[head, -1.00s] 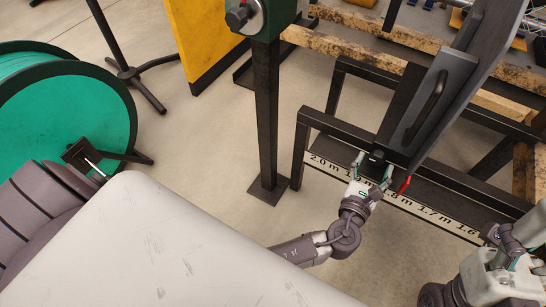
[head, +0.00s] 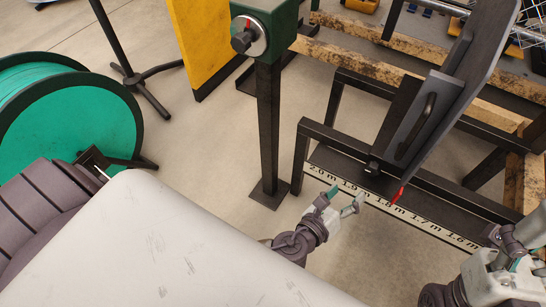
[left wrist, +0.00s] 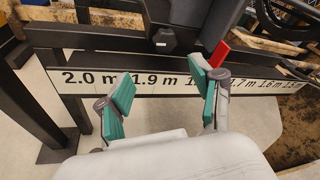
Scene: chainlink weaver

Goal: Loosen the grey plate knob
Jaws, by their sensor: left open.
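The grey plate (head: 425,115) with its dark handle stands tilted over the black rail. A small black knob (head: 373,167) sits at the plate's lower end; it also shows at the top of the left wrist view (left wrist: 165,38). My left gripper (head: 346,197) is open and empty, below the knob in the head view and apart from it. In the left wrist view its two teal-padded fingers (left wrist: 163,92) are spread, with the knob beyond them. My right gripper (head: 505,262) is at the lower right, and its jaws are not clear.
A scale strip (head: 425,222) marked in metres runs along the rail, with a red pointer (head: 397,196) above it. A green post head with a dial (head: 250,37) stands left of the rail. A green spool (head: 70,125) is at far left.

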